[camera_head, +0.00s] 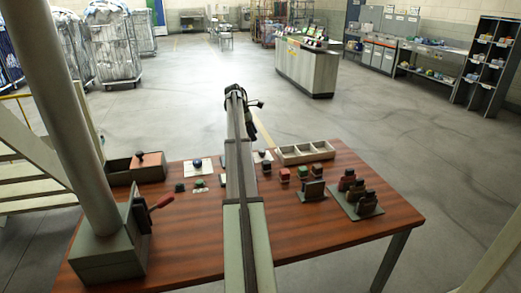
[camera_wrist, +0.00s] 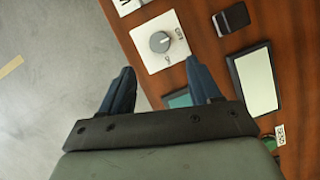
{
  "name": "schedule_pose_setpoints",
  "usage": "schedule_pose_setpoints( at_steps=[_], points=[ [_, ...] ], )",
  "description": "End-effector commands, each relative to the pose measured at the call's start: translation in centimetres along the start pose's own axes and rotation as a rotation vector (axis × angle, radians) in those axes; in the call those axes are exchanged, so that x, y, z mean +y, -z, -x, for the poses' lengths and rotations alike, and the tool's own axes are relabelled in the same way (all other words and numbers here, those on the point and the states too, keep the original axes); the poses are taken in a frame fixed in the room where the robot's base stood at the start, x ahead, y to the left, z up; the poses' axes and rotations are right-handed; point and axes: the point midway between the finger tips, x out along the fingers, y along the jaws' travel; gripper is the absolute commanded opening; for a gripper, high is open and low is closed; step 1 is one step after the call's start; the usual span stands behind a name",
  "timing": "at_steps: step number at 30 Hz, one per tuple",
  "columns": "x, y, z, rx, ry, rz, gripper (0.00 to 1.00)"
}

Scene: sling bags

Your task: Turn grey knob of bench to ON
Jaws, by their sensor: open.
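The grey knob (camera_wrist: 160,42) sits on a white square plate (camera_wrist: 149,62) on the brown bench (camera_wrist: 205,45), near its edge, in the wrist view. Small dark lettering is on the plate beside the knob; I cannot read the knob's setting surely. My gripper (camera_wrist: 160,68) is open, its two dark blue fingers apart and nothing between them. The knob shows just beyond the fingertips, roughly centred between them; the height gap is unclear. In the head view my arm reaches over the bench (camera_head: 310,240) and hides part of its middle; which small plate there holds this knob is unclear.
A dark block (camera_wrist: 231,18) and a black-framed white panel (camera_wrist: 256,82) lie right of the knob. In the head view, a compartment tray (camera_head: 304,153), red and dark blocks, and a grey plate with stamp-like pieces (camera_head: 355,205) stand right. A brown box (camera_head: 118,173) is left.

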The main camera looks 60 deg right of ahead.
Motion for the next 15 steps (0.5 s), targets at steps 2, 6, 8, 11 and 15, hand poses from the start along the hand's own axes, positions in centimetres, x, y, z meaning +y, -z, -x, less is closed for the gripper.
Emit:
schedule_pose_setpoints(
  at_steps=[2,6,8,11,15],
  points=[
    [-0.1,0.0,-1.6,0.0,0.002,-0.001,0.63],
    [-0.1,-0.1,-4.1,0.0,0.002,-0.002,0.63],
    [-0.1,-0.1,-5.0,-0.001,0.002,-0.002,0.63],
    [-0.1,-0.1,-6.4,-0.001,0.0,-0.001,0.63],
    [-0.1,-0.1,-8.0,-0.001,0.0,-0.001,0.63]
  ],
)
